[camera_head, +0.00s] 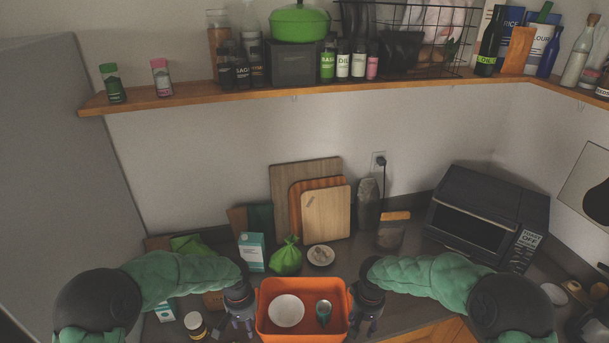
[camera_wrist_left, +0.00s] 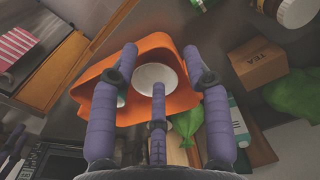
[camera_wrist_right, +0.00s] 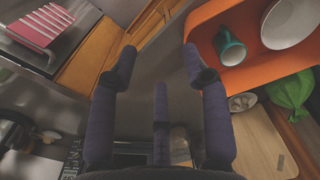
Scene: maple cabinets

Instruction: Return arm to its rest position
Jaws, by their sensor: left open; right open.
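My left gripper (camera_head: 240,308) is at the left side of an orange tray (camera_head: 301,284) on the counter. In the left wrist view its purple fingers (camera_wrist_left: 158,75) are spread, with the tray beyond them and nothing visibly held. My right gripper (camera_head: 366,310) is at the tray's right side. In the right wrist view its fingers (camera_wrist_right: 157,75) are spread and empty over the grey counter, beside the tray's orange wall (camera_wrist_right: 215,27). A white bowl (camera_head: 286,310) and a teal cup (camera_head: 323,311) sit in the tray. Both arms wear green sleeves.
Behind the tray stand a green bag (camera_head: 286,257), a small dish (camera_head: 320,256), a carton (camera_head: 251,252) and cutting boards (camera_head: 326,213). A wooden shelf (camera_head: 300,92) with jars and bottles runs above. A jar (camera_head: 195,325) is at the front left.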

